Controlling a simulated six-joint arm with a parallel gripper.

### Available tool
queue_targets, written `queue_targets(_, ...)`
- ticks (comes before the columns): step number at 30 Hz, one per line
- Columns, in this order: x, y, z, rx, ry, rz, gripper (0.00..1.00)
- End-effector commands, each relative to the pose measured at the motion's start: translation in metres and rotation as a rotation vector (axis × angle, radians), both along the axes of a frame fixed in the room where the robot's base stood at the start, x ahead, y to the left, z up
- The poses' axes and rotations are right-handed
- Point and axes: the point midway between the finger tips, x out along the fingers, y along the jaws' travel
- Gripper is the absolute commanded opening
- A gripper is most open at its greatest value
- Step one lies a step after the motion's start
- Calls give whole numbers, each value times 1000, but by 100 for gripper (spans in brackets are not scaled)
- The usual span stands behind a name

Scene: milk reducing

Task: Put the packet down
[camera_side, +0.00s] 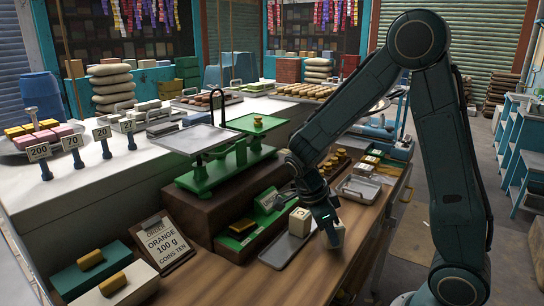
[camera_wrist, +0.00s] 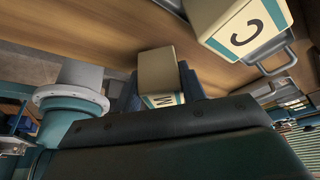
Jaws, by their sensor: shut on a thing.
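My gripper (camera_side: 326,212) points down over the wooden counter and is shut on a small cream packet (camera_side: 336,236). In the wrist view this packet (camera_wrist: 160,72) sits between the dark fingers and has a teal band with a letter that looks like M. In the side view it is low over the counter, just right of the metal tray; I cannot tell whether it touches the wood. A second cream packet (camera_side: 300,222), marked C in the wrist view (camera_wrist: 238,24), stands on the metal tray (camera_side: 274,256), left of my gripper.
A green balance scale (camera_side: 228,158) stands behind on a brown block. An order card (camera_side: 164,242) reads orange 100 g. Another metal tray (camera_side: 358,189) lies behind my gripper.

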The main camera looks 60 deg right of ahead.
Motion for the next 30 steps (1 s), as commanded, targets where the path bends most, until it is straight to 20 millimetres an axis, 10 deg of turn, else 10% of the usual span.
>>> queue_targets(16,0,0,-11,1,1,1,12)
queue_targets(17,0,0,-11,1,1,1,42)
queue_targets(20,0,0,-11,1,0,0,62)
queue_targets(30,0,0,-10,1,0,1,62)
